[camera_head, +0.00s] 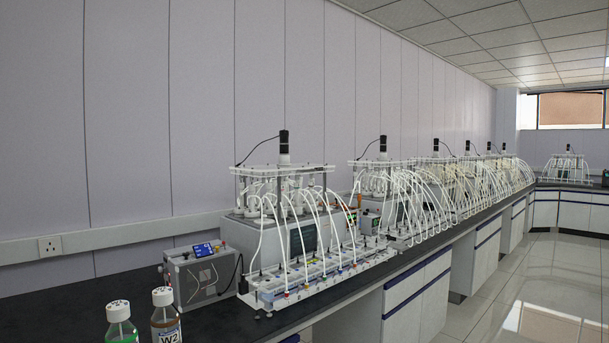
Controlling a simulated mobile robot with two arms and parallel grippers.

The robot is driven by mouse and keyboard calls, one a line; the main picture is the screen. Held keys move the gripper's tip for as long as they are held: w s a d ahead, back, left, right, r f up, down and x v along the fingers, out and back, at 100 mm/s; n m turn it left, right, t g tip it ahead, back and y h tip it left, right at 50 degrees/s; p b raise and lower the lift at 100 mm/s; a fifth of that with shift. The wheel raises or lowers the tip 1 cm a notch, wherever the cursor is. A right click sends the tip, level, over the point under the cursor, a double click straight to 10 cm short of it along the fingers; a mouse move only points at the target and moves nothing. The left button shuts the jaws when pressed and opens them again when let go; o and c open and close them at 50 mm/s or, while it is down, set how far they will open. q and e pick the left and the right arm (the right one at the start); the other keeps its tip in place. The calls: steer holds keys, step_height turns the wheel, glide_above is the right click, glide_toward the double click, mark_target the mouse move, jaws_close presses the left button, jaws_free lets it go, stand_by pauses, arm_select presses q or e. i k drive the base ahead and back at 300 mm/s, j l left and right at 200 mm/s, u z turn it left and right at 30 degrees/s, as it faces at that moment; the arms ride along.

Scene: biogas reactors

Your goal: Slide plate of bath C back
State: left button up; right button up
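Several biogas reactor baths stand in a row along the dark bench. The nearest bath (308,238) is a grey box with white tubing, a frame plate (282,169) on top and a black stirrer motor (284,142). A second bath (398,190) stands behind it to the right, and more follow further back. No letter labels are readable, so I cannot tell which one is bath C. Neither of my grippers shows in the head view.
A control box (200,275) with a blue display stands left of the nearest bath. Two capped bottles (120,322) (165,315) stand at the front left. A white tray of small units (318,280) lies along the bench's front edge. The tiled floor (500,290) on the right is clear.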

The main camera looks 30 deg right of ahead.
mark_target(284, 165)
steer(key=i+l, duration=0.45)
steer(key=l, duration=0.15)
steer(key=i+l+z, duration=0.1)
steer(key=i+l, duration=0.35)
steer(key=l, duration=0.15)
